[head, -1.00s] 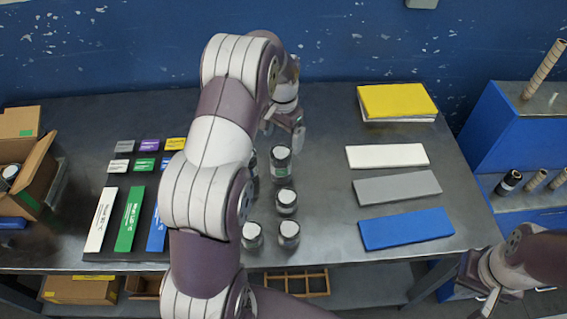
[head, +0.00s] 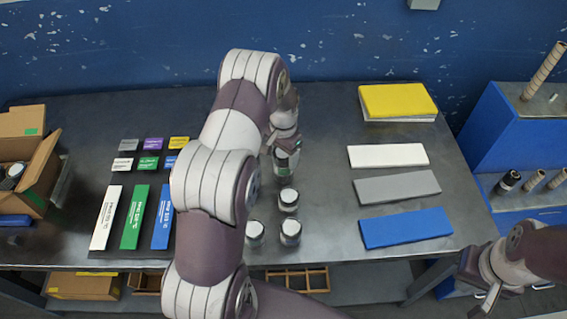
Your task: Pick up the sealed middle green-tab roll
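A dark roll with a pale top and a green tab (head: 283,168) stands upright on the table, behind the other visible rolls. My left gripper (head: 284,146) is down at its top, with the fingers beside it; whether they press on it I cannot tell. Three more dark rolls with pale tops stand nearer: one in the middle (head: 288,201), one at front left (head: 255,234) and one at front right (head: 290,233). My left arm hides the table to the left of them. My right gripper (head: 484,287) hangs at the lower right, away from the rolls; its finger opening is unclear.
Small labels and long white, green and blue strips (head: 131,217) lie left of my arm. An open cardboard box (head: 43,178) stands at far left. White, grey and blue slabs (head: 405,228) and a yellow-topped stack (head: 397,101) lie right. A blue rack (head: 510,130) stands beyond.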

